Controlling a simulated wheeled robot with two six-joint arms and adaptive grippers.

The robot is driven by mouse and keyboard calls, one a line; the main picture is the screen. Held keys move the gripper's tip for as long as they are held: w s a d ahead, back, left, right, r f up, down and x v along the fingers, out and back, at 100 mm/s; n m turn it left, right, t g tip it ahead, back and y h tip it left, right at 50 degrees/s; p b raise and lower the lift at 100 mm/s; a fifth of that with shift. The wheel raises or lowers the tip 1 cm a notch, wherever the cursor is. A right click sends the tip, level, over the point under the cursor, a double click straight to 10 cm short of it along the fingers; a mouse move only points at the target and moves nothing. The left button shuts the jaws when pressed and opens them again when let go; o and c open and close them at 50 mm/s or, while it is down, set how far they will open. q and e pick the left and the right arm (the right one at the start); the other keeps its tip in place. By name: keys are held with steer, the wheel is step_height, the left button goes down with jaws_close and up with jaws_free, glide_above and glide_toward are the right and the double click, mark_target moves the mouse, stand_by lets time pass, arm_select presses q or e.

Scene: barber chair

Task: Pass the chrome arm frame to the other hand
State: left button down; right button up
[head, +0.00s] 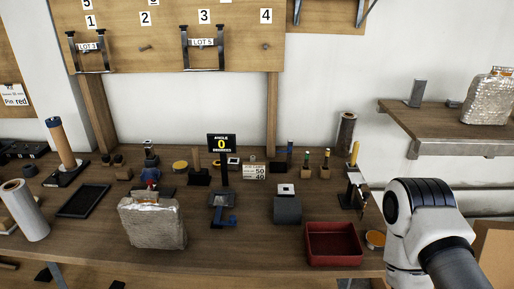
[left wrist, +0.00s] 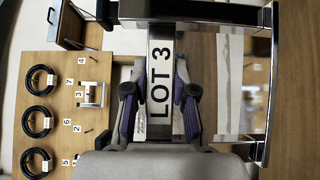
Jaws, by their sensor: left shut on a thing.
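In the left wrist view, my left gripper (left wrist: 160,106) is shut on a chrome arm frame (left wrist: 270,85). Its two dark fingers with purplish pads close on either side of the bar that carries a white "LOT 3" label. Chrome bars run across the top and down the right of that view. The left gripper and the held frame do not show in the head view. In the head view, a white and black joint (head: 425,215) of my right arm is at the lower right; its gripper cannot be made out.
Two chrome frames hang on the numbered board: one under 1 (head: 88,58), one labelled LOT 5 (head: 204,48) under 3. The bench holds a foil-wrapped block (head: 152,222), a red tray (head: 334,256), an angle display (head: 221,143) and several tools. A wooden shelf (head: 450,141) juts out right.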

arm_select(q)
steer(key=w+d+f+m+g+h, duration=0.1)
steer(key=w+d, duration=0.1)
steer(key=w, duration=0.4)
steer(key=w+d+r+m+g+h, duration=0.15)
steer(key=d+r, duration=0.25)
steer(key=d, duration=0.4)
steer(key=w+d+r+m+g+h, duration=0.1)
steer(key=w+d+r+g, duration=0.15)
steer(key=d, duration=0.65)
steer(key=d+f, duration=0.5)
steer(key=d, duration=0.4)
steer(key=s+a+r+m+g, duration=0.1)
steer(key=s+a+r, duration=0.2)
steer(key=a+r, duration=0.2)
steer(key=s+a+r+m+g, duration=0.1)
steer(key=a+r, duration=0.5)
steer(key=a, duration=0.6)
steer(key=shift+s+g, duration=0.7)
steer(key=shift+s, duration=0.3)
